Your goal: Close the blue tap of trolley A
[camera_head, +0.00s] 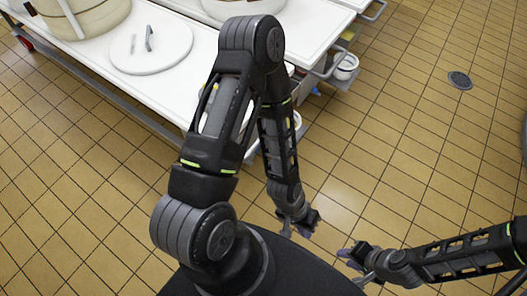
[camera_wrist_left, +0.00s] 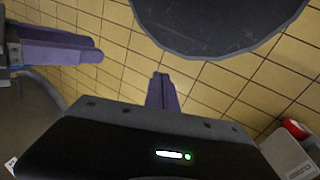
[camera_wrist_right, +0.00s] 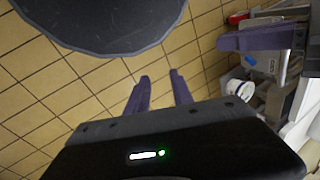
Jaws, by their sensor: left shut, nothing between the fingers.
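A small blue part (camera_head: 316,90), which may be a tap, shows low beside the white trolley (camera_head: 185,95) in the head view, partly behind my left arm. A blue patch (camera_wrist_right: 249,61) also shows in the right wrist view. I cannot tell whether it is the tap of trolley A or how it is turned. My left gripper (camera_head: 307,228) is over the floor near my base, away from the trolley; its purple fingers (camera_wrist_left: 162,92) are together and empty. My right gripper (camera_head: 350,254) faces it from the right, with fingers (camera_wrist_right: 159,92) apart and nothing between them.
A round white lid (camera_head: 151,45) and a cream vat (camera_head: 85,14) are on the trolley. A white bucket (camera_head: 346,66) stands low at the trolley's end. Tiled floor is free to the right, with a drain (camera_head: 460,80).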

